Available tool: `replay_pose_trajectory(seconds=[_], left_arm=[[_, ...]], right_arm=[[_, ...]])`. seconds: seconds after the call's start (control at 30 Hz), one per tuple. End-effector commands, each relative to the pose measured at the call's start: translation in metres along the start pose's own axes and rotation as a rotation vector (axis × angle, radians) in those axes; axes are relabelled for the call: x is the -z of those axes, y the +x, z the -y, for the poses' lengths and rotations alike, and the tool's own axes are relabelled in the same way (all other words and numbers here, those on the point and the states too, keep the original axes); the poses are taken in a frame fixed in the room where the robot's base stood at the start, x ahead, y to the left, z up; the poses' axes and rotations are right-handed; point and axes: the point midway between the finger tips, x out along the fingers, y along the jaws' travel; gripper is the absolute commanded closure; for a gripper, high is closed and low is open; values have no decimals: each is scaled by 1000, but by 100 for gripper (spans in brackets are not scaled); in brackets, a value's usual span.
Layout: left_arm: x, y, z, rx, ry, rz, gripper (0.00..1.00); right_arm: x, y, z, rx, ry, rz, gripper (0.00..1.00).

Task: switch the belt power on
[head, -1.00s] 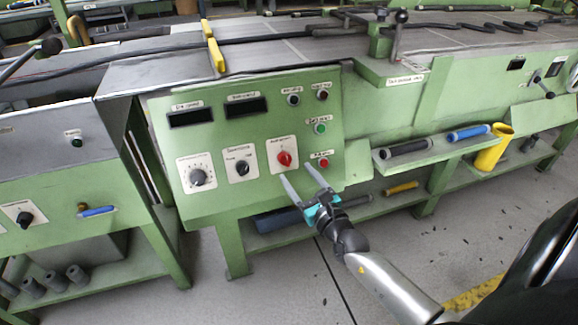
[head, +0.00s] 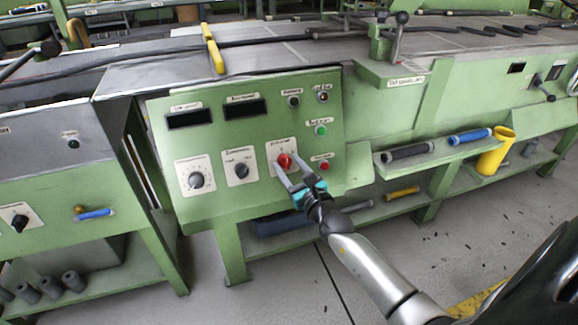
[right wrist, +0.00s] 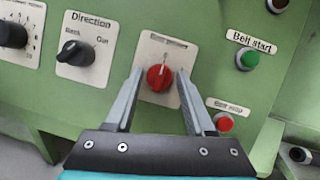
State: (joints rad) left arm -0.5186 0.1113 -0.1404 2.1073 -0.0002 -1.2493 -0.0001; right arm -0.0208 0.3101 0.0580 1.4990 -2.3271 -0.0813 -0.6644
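The red rotary knob (head: 285,161) sits on a white plate labelled belt power on the green control panel (head: 215,143). In the right wrist view the red knob (right wrist: 159,77) lies ahead, between the two fingertips, with its white mark pointing up and slightly right. My right gripper (head: 291,172) is open, its fingers on either side of the knob's line. It also shows in the right wrist view (right wrist: 157,85); I cannot tell if the fingers touch the knob. My left gripper is not in view.
A black direction knob (right wrist: 76,53) is left of the red knob. A green belt start button (right wrist: 248,60) and a red belt stop button (right wrist: 224,122) are to the right. A shelf with grey, blue and yellow rolls (head: 470,136) stands right of the panel.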

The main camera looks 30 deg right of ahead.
Motion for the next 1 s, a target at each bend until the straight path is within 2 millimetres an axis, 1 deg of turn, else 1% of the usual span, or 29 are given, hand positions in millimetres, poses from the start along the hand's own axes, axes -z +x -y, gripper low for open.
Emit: replay_pose_trajectory(seconds=[0.03,0.4,0.47,0.77,1.0], left_arm=[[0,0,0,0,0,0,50],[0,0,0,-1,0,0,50],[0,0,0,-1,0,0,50],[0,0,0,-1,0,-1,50],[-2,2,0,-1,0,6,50]], right_arm=[[0,0,0,0,0,0,53],[0,0,0,0,0,0,94],[0,0,0,0,0,0,100],[0,0,0,3,9,0,100],[0,0,-1,34,86,2,100]])
